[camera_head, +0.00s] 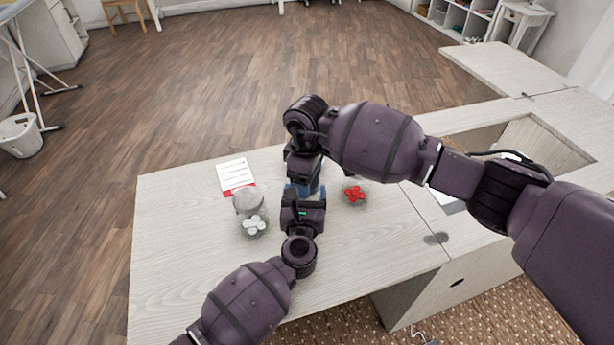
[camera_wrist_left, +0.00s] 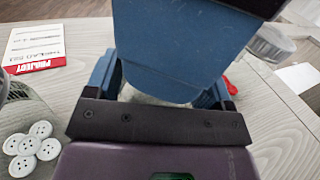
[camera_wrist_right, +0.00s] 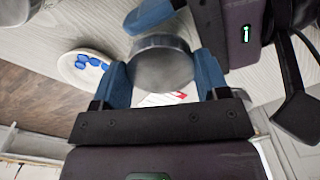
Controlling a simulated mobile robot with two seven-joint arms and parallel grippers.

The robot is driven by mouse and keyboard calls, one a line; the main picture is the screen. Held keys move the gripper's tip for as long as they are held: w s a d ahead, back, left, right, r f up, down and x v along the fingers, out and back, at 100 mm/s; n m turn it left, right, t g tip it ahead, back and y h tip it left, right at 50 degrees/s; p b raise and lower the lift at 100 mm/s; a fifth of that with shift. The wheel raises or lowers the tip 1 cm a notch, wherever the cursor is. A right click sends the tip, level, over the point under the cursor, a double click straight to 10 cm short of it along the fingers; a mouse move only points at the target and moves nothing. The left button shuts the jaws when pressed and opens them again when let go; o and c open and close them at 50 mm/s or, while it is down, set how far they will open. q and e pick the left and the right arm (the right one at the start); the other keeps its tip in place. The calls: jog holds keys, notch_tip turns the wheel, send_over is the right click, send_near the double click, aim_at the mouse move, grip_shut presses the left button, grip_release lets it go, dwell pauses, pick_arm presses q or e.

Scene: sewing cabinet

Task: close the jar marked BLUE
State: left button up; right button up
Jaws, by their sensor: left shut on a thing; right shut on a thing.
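My right gripper (camera_head: 306,184) points down over the table and is shut on a round grey lid (camera_wrist_right: 160,66), which sits between its blue fingers. My left gripper (camera_head: 300,199) comes in from the front, just below the right one. It is shut on what looks like a clear glass jar (camera_wrist_left: 150,97), mostly hidden by the right gripper's blue finger in the left wrist view. I cannot tell whether lid and jar touch, and no BLUE label can be read. Blue buttons (camera_wrist_right: 88,61) show on a pale round surface in the right wrist view.
White buttons (camera_head: 254,225) in a clear container stand left of the grippers, with a grey round lid or jar (camera_head: 248,201) behind. Red buttons (camera_head: 354,194) stand to the right. A red-and-white card (camera_head: 236,176) lies at the back. The table's left front (camera_head: 165,260) is clear.

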jog(key=o, duration=0.9)
jog(key=shift+r, duration=0.1)
jog(key=shift+r, duration=2.2)
jog(key=shift+c, duration=0.3)
